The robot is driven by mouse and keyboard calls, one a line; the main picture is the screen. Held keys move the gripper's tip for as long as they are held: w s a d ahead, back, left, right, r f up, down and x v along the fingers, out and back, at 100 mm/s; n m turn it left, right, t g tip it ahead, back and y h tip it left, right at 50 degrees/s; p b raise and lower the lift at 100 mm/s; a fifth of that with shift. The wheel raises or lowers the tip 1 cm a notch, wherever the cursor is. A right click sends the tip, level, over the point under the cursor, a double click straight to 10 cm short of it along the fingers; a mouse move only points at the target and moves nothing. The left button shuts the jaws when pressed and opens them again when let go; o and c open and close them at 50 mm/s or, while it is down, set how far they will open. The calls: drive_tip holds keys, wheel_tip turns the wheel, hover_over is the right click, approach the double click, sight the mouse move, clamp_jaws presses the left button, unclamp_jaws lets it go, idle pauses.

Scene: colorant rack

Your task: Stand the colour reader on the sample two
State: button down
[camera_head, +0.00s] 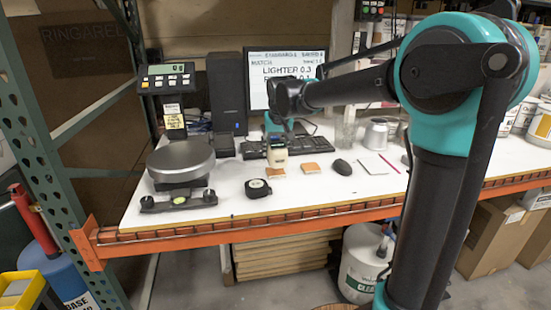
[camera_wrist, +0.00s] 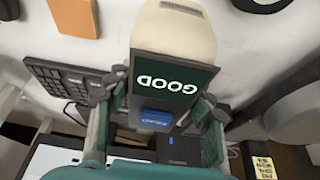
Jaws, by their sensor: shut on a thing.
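The colour reader (camera_head: 277,158) is a small cream device with a dark green face, standing upright over the bench. In the wrist view the reader (camera_wrist: 175,32) shows "GOOD" on its screen. My gripper (camera_head: 276,138) is shut on it from behind; its fingers (camera_wrist: 163,100) press on both sides. One orange-brown sample card (camera_head: 276,173) shows at the reader's foot, partly hidden by it. A second card (camera_head: 311,168) lies just to the right, uncovered; it also shows in the wrist view (camera_wrist: 74,17). I cannot tell whether the reader touches the card beneath.
A black mouse (camera_head: 342,167) lies right of the cards, and a tape measure (camera_head: 258,188) in front left. A keyboard (camera_head: 312,145) and monitor (camera_head: 285,68) stand behind. A scale (camera_head: 181,160) fills the left. A glass (camera_head: 346,135) stands behind the mouse.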

drive_tip(key=shift+f, duration=1.8)
drive_tip(key=shift+f, duration=0.1)
drive_tip(key=c, duration=0.6)
unclamp_jaws()
drive_tip(key=v, duration=1.2)
drive_tip(key=shift+s, duration=0.1)
